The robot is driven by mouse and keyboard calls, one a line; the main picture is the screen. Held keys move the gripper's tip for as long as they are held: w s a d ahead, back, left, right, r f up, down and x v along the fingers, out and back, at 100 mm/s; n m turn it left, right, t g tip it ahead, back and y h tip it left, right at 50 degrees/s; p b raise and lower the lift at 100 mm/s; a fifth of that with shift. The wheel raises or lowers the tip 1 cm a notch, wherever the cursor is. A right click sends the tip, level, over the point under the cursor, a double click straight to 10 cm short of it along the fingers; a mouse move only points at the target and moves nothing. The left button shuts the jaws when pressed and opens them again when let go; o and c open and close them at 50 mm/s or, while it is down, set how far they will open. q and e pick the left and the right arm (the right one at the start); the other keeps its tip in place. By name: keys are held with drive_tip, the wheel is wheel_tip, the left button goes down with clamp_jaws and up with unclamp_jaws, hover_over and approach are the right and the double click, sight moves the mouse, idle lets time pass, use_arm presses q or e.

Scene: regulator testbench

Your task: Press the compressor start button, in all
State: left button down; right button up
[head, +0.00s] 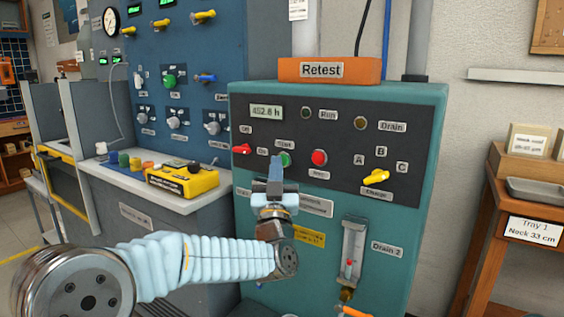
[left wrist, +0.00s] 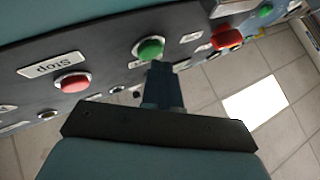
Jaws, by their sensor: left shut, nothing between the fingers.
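The green start button (head: 286,159) is on the dark panel of the teal compressor cabinet (head: 235,215), left of the red stop button (head: 319,157). My left gripper (head: 276,161) is shut and empty, its tips at the green button and covering its left part in the head view. In the left wrist view the green button (left wrist: 150,48) shows just beyond the fingertips (left wrist: 160,66), with the red stop button (left wrist: 73,82) to the left. I cannot tell whether the tips touch the button. My right gripper is out of view.
A red selector (head: 242,149) is left of the start button, and a yellow selector (head: 376,177) is right of the stop button. A yellow device (head: 183,180) lies on the grey bench at left.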

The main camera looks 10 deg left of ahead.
use_arm(q)
drive_tip(key=shift+w+d, duration=0.15)
drive_tip(key=shift+w, duration=0.25)
idle(0.3)
drive_tip(key=shift+s+a+b, duration=0.3)
drive_tip(key=shift+s+b, duration=0.5)
drive_tip(key=shift+b, duration=0.15)
drive_tip(key=s+b, duration=0.1)
drive_tip(key=s+a+b, duration=0.1)
drive_tip(key=s, duration=0.1)
drive_tip(key=s+b, duration=0.1)
drive_tip(key=shift+s+a, duration=0.35)
drive_tip(key=shift+s, duration=0.05)
